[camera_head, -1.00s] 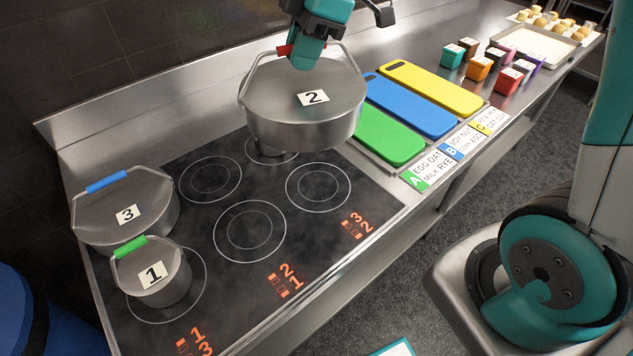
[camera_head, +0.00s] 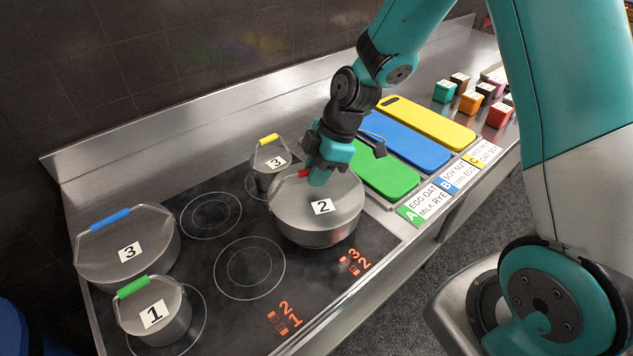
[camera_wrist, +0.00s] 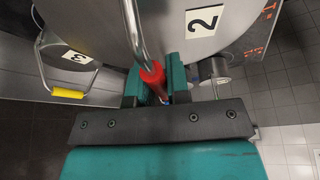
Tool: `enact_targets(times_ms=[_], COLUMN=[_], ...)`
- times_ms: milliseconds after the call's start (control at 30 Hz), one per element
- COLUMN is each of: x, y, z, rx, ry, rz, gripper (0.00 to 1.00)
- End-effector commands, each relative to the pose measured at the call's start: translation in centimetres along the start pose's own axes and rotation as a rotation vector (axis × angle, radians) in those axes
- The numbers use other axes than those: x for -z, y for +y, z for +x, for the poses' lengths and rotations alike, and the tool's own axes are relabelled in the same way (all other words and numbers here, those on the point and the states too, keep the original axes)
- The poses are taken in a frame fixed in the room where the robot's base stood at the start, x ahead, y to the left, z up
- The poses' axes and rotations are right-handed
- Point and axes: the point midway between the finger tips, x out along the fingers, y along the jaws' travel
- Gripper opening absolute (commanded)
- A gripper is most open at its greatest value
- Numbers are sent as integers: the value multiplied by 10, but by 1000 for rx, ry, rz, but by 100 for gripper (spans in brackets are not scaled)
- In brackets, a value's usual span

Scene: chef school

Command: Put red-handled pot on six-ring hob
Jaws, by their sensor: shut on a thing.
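The red-handled pot (camera_head: 318,222) is a large steel pot with a lid labelled 2. It is over the right front ring of the black six-ring hob (camera_head: 226,262), upright; I cannot tell whether its base touches the glass. My gripper (camera_head: 314,174) is shut on its red handle, mostly hidden by the fingers in the head view. In the wrist view the red grip (camera_wrist: 153,80) is between my teal fingers (camera_wrist: 154,88), with the lid beyond it.
A yellow-handled pot (camera_head: 267,168) stands close behind on the hob. A blue-handled pot (camera_head: 125,250) and a green-handled pot (camera_head: 153,314) stand at the left. Green (camera_head: 385,176), blue and yellow boards lie right of the hob. Two rings between the pots are bare.

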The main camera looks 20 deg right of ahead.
Motion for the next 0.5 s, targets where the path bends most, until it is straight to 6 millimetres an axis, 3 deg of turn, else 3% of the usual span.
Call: enact_targets(times_ms=[233, 500], x=[-12, -14], y=[0, 0], z=[29, 33], rx=[3, 0], ry=[0, 0], rz=[1, 0], gripper=[0, 0])
